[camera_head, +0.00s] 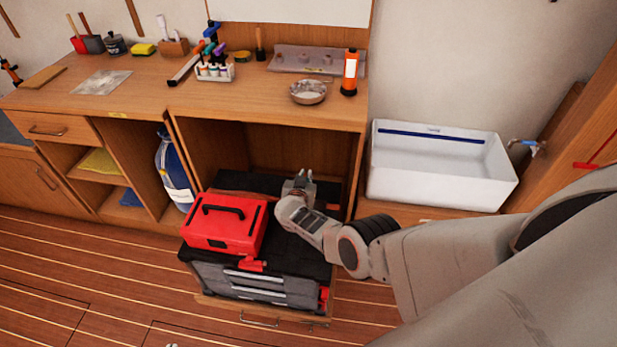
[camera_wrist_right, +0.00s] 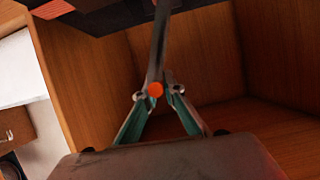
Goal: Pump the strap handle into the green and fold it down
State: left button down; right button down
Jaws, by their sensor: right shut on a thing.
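My right gripper (camera_head: 301,177) is over the rear part of the black toolbox, in front of the open cabinet bay. In the right wrist view its two green-sided fingers (camera_wrist_right: 158,98) meet around a thin dark bar, which looks like the strap handle (camera_wrist_right: 159,45). An orange round end or knob (camera_wrist_right: 155,90) shows between the fingertips. The head view does not show the handle clearly, as my gripper and wrist cover that spot. I cannot make out a green zone or the strap itself. My left gripper is in neither view.
A red toolbox (camera_head: 222,226) sits on the black toolbox (camera_head: 300,252), left of my wrist. The wooden cabinet bay (camera_head: 220,150) is behind, under the cluttered workbench (camera_head: 250,101). A white sink (camera_head: 425,180) stands to the right. The floor at left is clear.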

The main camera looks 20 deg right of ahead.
jog(key=shift+a, duration=0.2)
jog(key=c, duration=2.4)
grip_release()
